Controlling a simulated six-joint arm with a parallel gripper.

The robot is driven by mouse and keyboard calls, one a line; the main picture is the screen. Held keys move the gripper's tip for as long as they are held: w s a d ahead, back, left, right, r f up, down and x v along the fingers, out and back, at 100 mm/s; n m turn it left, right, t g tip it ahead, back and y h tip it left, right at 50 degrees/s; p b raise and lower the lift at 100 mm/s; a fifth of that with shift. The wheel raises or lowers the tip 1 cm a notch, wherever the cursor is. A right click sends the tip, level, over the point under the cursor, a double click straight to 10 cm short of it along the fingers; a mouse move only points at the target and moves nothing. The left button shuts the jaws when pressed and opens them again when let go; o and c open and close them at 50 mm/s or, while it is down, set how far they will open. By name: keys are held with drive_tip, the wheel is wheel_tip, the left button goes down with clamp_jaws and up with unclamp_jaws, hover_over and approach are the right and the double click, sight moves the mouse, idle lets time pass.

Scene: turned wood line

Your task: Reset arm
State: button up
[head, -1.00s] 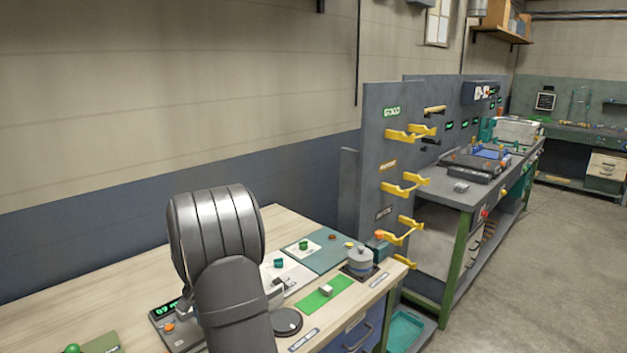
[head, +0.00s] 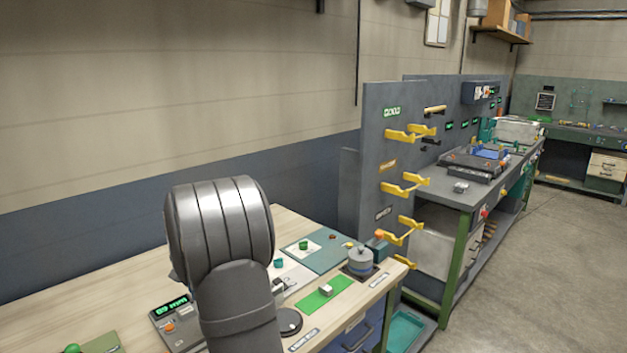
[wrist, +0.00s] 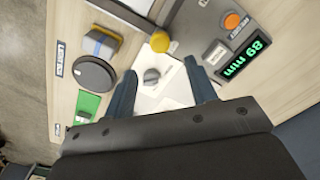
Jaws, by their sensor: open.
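My gripper (wrist: 160,66) is open in the wrist view, its two dark blue fingers apart above the bench. A small grey rounded piece (wrist: 152,77) shows between the fingers, on or over a white sheet (wrist: 172,92); I cannot tell its exact height. Nothing is visibly held. In the head view my grey arm rises over the wooden bench (head: 120,285), and the gripper itself is hidden behind it.
A grey device with a green display (wrist: 245,60) and orange button lies near the right finger. A yellow ball (wrist: 160,41), a black disc (wrist: 95,75) and a green mat (head: 338,285) are close by. A grey panel with yellow hooks (head: 375,160) stands beyond the bench.

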wheel_tip(320, 180, up, 9)
wheel_tip(320, 180, down, 18)
drive_tip(key=shift+s+a+r, duration=0.1)
drive_tip(key=s+a, duration=0.6)
drive_tip(key=shift+s+a+r, duration=0.1)
drive_tip(key=shift+a+r, duration=0.05)
drive_tip(key=shift+r, duration=0.05)
wheel_tip(320, 180, up, 17)
drive_tip(key=shift+s+d+f+m, duration=0.15)
drive_tip(key=shift+s+d+m, duration=0.45)
drive_tip(key=shift+m, duration=0.65)
drive_tip(key=shift+s+d+f+m, duration=0.2)
drive_tip(key=shift+s+d+m, duration=0.35)
drive_tip(key=shift+m, duration=0.75)
drive_tip(key=shift+s+d+f+m, duration=0.15)
drive_tip(key=shift+s+d+m, duration=0.45)
drive_tip(key=shift+m, duration=0.65)
